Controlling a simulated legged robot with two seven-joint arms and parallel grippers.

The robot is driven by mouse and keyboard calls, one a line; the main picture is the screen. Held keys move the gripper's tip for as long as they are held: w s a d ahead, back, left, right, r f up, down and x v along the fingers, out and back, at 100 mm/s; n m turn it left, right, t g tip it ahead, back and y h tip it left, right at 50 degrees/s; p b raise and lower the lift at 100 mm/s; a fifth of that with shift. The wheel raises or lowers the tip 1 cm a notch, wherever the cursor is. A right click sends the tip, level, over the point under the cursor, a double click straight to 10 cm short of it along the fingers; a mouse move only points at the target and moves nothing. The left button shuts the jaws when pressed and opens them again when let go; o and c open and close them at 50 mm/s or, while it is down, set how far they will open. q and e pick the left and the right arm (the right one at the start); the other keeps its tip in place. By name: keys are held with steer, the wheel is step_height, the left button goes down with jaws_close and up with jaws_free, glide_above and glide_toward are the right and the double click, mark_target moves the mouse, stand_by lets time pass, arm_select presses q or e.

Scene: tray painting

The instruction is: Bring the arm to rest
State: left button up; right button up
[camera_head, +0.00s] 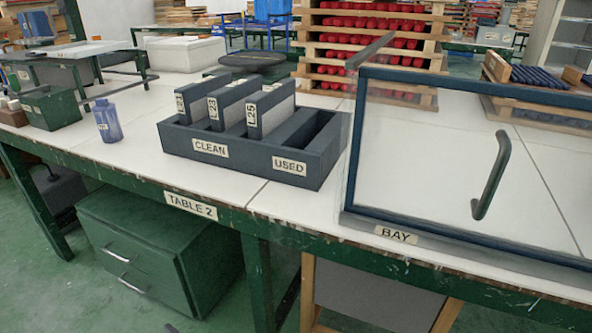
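The table (130,165), labelled TABLE 2, has a white top and a green frame. On it stands a dark grey rack (240,165) with sections labelled CLEAN and USED. Several upright dark-and-light panels (232,104) with number labels stand in the CLEAN section. The USED section looks empty. At the right is the bay (400,240), with a blue-framed clear door that looks closed and a dark curved handle (492,175).
A blue translucent bottle (107,122) and a green box (50,108) stand at the left of the table. A round dark disc (252,61) lies behind the rack. A green drawer cabinet (150,245) stands under the table. Pallets with red items (370,40) stand behind.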

arm_select(q)
steer(key=s+d+r+n+g+h+p, duration=0.2)
steer(key=d+r+n+h+p, duration=0.25)
steer(key=d+r, duration=0.5)
steer(key=s+d+r+n+g+h+p, duration=0.1)
steer(key=d+r+n+g+h+p, duration=0.15)
steer(key=d+r+n+h, duration=0.65)
steer(key=s+d+r+n+g+y+p, duration=0.1)
steer(key=s+d+r+g+p, duration=0.15)
steer(key=s+r, duration=0.7)
steer(key=s+d+r+g+y+p, duration=0.1)
steer(key=s+r+p, duration=0.3)
steer(key=s+r, duration=0.6)
step_height(320, 180, up, 35)
steer(key=p, duration=3.5)
steer(key=shift+s+d+f+p, duration=0.2)
steer(key=shift+s+p, duration=0.1)
steer(key=shift+p, duration=0.1)
arm_select(e)
steer(key=w+v, duration=0.3)
steer(key=v, duration=1.3)
steer(key=w+r+v, duration=0.1)
steer(key=w+v, duration=0.3)
steer(key=v, duration=1.2)
steer(key=w+r+v, duration=0.1)
steer(key=w+v, duration=0.2)
steer(key=v, duration=1.3)
steer(key=shift+d+r, duration=0.25)
steer(key=shift+d, duration=0.2)
steer(key=shift+w, duration=0.1)
